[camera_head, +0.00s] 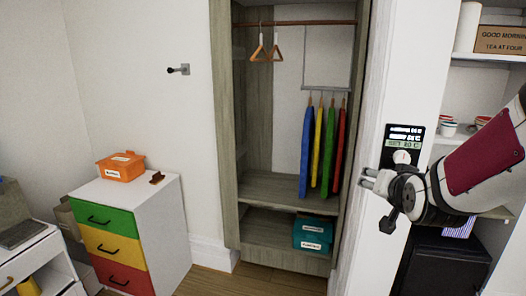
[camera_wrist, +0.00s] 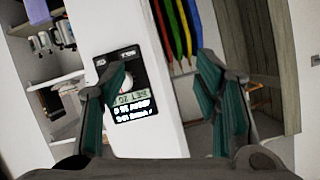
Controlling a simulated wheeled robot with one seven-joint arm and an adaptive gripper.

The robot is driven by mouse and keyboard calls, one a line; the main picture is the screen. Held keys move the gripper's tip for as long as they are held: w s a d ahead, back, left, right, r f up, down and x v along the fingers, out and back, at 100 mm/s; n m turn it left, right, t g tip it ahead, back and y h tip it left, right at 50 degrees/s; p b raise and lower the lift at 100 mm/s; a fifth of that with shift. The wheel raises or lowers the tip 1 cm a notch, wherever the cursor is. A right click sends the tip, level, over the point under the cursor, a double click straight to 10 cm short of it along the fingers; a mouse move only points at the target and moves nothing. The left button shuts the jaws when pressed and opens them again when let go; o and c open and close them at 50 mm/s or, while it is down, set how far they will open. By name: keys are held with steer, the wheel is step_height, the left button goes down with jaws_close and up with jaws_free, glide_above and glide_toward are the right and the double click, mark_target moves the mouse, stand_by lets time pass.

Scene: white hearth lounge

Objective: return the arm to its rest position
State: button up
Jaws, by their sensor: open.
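My gripper (camera_head: 369,179) is at the right of the head view, at the end of my arm with its dark red panel. Its fingers point left, in front of a white wall panel beside the wardrobe. In the wrist view my gripper (camera_wrist: 163,85) shows two teal-padded fingers spread wide, with nothing between them. A black thermostat (camera_head: 401,146) with a white dial is on the wall panel just above the gripper. In the wrist view the thermostat (camera_wrist: 131,108) is seen partly behind the left finger. I cannot tell whether the fingers touch the panel.
An open wardrobe (camera_head: 228,150) holds hangers, several coloured garments and a teal box (camera_head: 312,236). A shelf unit (camera_head: 490,60) stands behind my arm. A drawer cabinet (camera_head: 160,225) with an orange box (camera_head: 121,167) stands left. Floor (camera_head: 268,282) before the wardrobe is clear.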

steer(key=s+a+f+n+g+y+b, duration=0.1)
steer(key=s+a+n+g+b, duration=0.1)
steer(key=s, duration=0.9)
steer(key=s+a+f+n+g+y+b, duration=0.1)
steer(key=s+a+g, duration=0.4)
steer(key=s, duration=0.6)
steer(key=a+f+n+b, duration=0.1)
steer(key=n, duration=0.1)
steer(key=shift+s+a+n+g+y, duration=0.3)
steer(key=shift+s+a, duration=0.1)
